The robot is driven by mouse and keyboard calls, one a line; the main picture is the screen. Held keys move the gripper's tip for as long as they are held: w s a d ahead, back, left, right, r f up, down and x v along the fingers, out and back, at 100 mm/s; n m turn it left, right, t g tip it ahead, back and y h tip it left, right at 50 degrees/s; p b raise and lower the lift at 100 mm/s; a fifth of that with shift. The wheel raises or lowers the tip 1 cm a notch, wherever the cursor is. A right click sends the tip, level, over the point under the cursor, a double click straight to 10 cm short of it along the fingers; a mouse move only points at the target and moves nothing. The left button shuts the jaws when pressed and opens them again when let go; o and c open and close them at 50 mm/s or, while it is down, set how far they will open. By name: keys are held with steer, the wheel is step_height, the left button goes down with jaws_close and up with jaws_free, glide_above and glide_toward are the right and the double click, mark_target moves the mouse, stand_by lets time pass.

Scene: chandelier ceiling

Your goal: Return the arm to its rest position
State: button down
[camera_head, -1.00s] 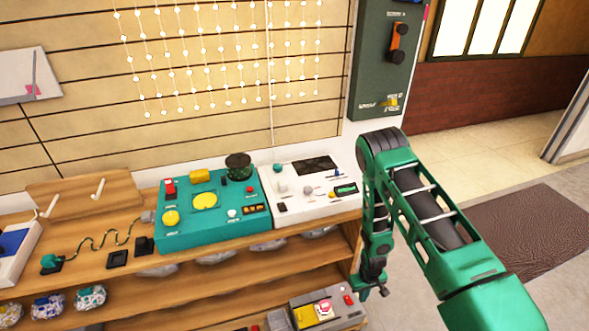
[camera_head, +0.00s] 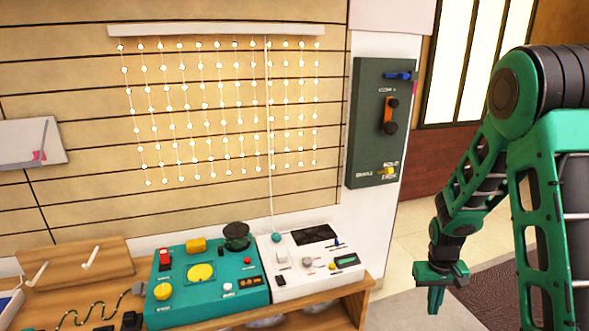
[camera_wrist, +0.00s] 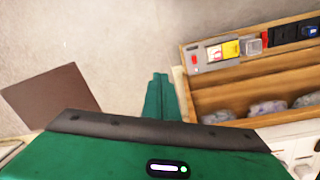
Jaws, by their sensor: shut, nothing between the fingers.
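My gripper (camera_head: 436,298) hangs at the right in the head view, fingers pointing down, to the right of the wooden shelf unit and clear of it. It is shut and empty. My green arm is folded, with its elbow high at the right edge. In the wrist view the shut fingers (camera_wrist: 158,96) point away over bare pale floor, touching nothing.
The shelf unit (camera_head: 335,290) bears a teal panel (camera_head: 215,297) and a white panel (camera_head: 290,287). A dark green box (camera_head: 372,150) hangs on the wall beside my arm. A string-light curtain (camera_head: 225,120) glows on the wall. A brown mat (camera_head: 490,298) lies on the open floor.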

steer(key=s+d+r+m, duration=0.2)
steer(key=s+d+r, duration=0.2)
steer(key=s+r, duration=0.95)
steer(key=s+a+r+m, duration=0.1)
steer(key=s+r, duration=0.3)
steer(key=s, duration=0.3)
steer(key=s+r+m+y, duration=0.1)
steer(key=s+r, duration=0.3)
steer(key=s, duration=0.4)
steer(key=shift+a+m, duration=0.35)
steer(key=shift+m, duration=0.15)
